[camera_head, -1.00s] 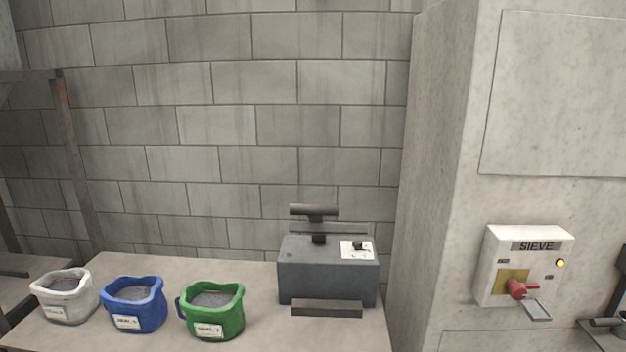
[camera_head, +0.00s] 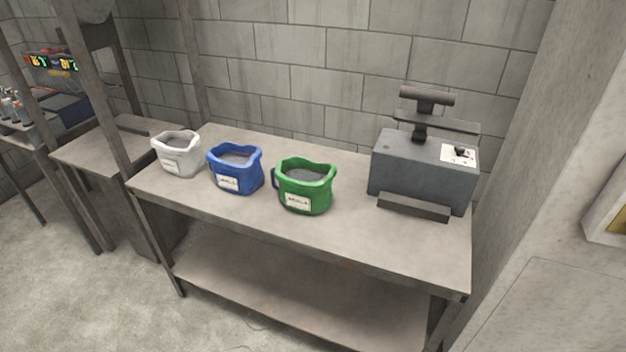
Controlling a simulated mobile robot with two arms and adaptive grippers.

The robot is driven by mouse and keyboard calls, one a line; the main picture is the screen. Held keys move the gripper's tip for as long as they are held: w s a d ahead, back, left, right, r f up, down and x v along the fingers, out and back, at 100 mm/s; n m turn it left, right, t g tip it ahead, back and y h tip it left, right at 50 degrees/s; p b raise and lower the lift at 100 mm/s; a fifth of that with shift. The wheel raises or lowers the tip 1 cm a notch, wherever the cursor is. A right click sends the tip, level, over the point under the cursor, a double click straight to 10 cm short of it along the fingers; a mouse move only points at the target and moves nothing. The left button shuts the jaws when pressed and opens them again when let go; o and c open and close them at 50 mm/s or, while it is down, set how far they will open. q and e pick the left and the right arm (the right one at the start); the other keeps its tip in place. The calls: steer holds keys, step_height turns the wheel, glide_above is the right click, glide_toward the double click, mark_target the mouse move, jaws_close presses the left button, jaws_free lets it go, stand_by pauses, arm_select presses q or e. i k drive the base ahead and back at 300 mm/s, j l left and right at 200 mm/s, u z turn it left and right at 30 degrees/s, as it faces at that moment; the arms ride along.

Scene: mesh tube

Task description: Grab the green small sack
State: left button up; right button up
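The green small sack (camera_head: 318,200) stands upright and open-topped near the middle of the table (camera_head: 400,245). It holds grey material and has a white label on its front. A blue sack (camera_head: 235,181) stands just left of it, and a white sack (camera_head: 176,160) stands further left. A small part of a dark blue handle shows at the green sack's left side. Neither of my grippers is in view.
A dark grey machine (camera_head: 420,180) stands right of the green sack. The table's front strip is clear. A lower shelf (camera_head: 290,300) is below. A post and another bench (camera_head: 85,150) are at the left; a concrete block stands at the right.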

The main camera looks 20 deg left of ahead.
mark_target(305, 186)
steer(key=i+j+u, duration=0.1)
steer(key=j, duration=0.25)
steer(key=i+j+u, duration=0.15)
steer(key=j, duration=0.15)
steer(key=i+j+u, duration=0.1)
steer(key=j, duration=0.25)
steer(key=i+j+u, duration=0.15)
steer(key=i+j, duration=0.05)
steer(key=j, duration=0.1)
